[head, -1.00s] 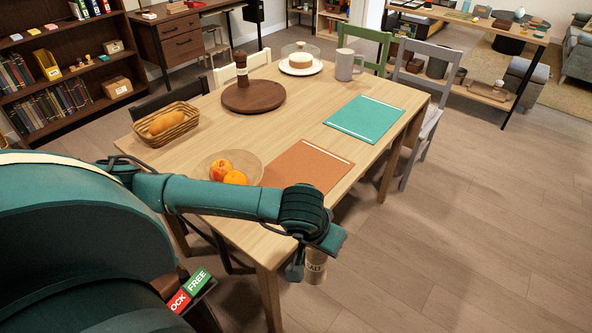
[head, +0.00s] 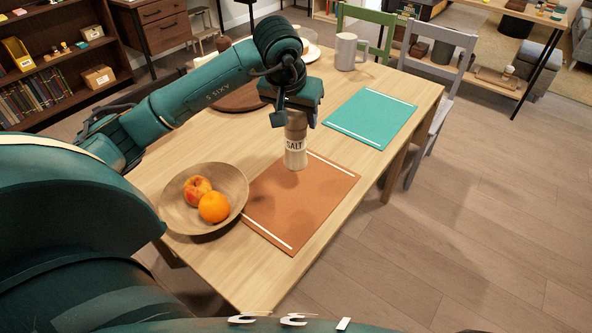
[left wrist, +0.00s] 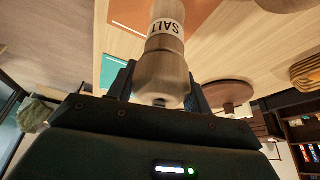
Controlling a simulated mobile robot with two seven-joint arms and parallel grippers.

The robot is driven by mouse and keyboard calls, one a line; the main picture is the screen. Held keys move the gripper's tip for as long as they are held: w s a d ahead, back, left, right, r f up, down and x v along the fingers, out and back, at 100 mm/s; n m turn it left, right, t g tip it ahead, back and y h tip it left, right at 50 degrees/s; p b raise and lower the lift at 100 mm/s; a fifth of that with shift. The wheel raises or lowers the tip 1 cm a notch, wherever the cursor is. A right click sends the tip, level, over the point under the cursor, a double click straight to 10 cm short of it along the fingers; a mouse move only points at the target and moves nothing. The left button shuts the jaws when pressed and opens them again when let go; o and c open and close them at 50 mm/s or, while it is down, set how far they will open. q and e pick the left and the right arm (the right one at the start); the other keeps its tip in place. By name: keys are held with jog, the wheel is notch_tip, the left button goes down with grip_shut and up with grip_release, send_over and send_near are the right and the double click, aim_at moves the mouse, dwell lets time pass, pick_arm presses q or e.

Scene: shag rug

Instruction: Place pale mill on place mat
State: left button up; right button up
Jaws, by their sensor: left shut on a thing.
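The pale mill (head: 296,148) is light wood with a white band reading SALT. My left gripper (head: 296,110) is shut on its upper part and holds it upright, from above. In the left wrist view the mill (left wrist: 166,50) sits between the fingers. In the head view its base overlaps the far edge of the orange place mat (head: 290,208); I cannot tell whether it touches. The orange mat shows partly in the left wrist view (left wrist: 135,14). A teal place mat (head: 370,117) lies farther back. My right gripper is not in view.
A wooden bowl (head: 175,213) with an apple and an orange stands left of the orange mat. A grey mug (head: 346,52) stands at the table's far end. My arm partly hides a dark round board (head: 238,97). Most of the orange mat is bare.

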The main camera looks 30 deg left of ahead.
aim_at(297, 150)
pick_arm(q)
notch_tip(297, 150, down, 9)
jog(key=shift+s+d+r, duration=0.1)
jog(key=shift+s+r, duration=0.05)
jog(key=shift+r, duration=0.05)
jog(key=shift+f, duration=0.25)
jog(key=shift+f, duration=0.2)
jog(key=o, duration=1.4)
jog(key=shift+r, duration=0.1)
jog(key=shift+c, duration=0.2)
